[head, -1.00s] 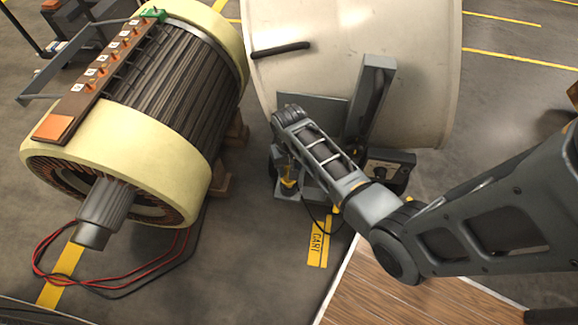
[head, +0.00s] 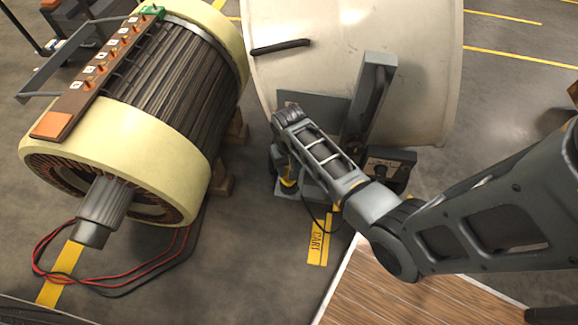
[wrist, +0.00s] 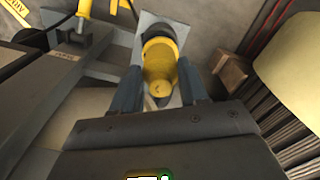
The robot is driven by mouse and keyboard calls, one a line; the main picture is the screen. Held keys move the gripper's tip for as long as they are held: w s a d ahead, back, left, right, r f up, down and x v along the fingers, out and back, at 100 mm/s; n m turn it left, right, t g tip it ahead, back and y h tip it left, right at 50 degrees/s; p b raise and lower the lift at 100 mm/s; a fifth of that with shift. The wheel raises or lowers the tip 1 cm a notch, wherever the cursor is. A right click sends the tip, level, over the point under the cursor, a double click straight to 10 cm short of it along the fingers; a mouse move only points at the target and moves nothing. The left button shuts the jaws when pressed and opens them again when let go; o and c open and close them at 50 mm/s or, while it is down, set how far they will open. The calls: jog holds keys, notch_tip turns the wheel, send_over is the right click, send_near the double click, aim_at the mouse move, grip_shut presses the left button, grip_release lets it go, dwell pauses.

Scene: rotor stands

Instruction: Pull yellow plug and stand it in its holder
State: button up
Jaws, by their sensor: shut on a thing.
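The yellow plug (wrist: 160,72) is between the two fingers of my gripper (wrist: 160,84) in the wrist view, and the gripper is shut on it. In the head view a small patch of the plug (head: 288,183) shows below my wrist; the arm hides most of it. A dark round part (wrist: 150,38) on a pale grey plate (wrist: 178,27) lies at the plug's far end. I cannot tell whether the plug sits in that part or just above it. The plate also shows in the head view (head: 287,195).
A large motor (head: 120,150) on wooden blocks stands at left. A big pale drum-like housing (head: 420,60) stands behind my arm. A grey upright bracket (head: 377,80) and control box (head: 392,165) are close to my forearm. Another yellow fitting (wrist: 83,9) with a cable is nearby.

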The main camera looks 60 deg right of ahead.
jog(key=shift+f, duration=0.15)
jog(key=shift+f+b, duration=0.35)
jog(key=shift+f+b, duration=0.45)
jog(key=shift+f, duration=0.3)
dwell(0.3)
jog(key=o, duration=1.1)
jog(key=shift+c, duration=0.2)
jog(key=shift+r, duration=0.1)
notch_tip(320, 180, up, 8)
jog(key=shift+f+p, duration=0.15)
jog(key=shift+p, duration=0.85)
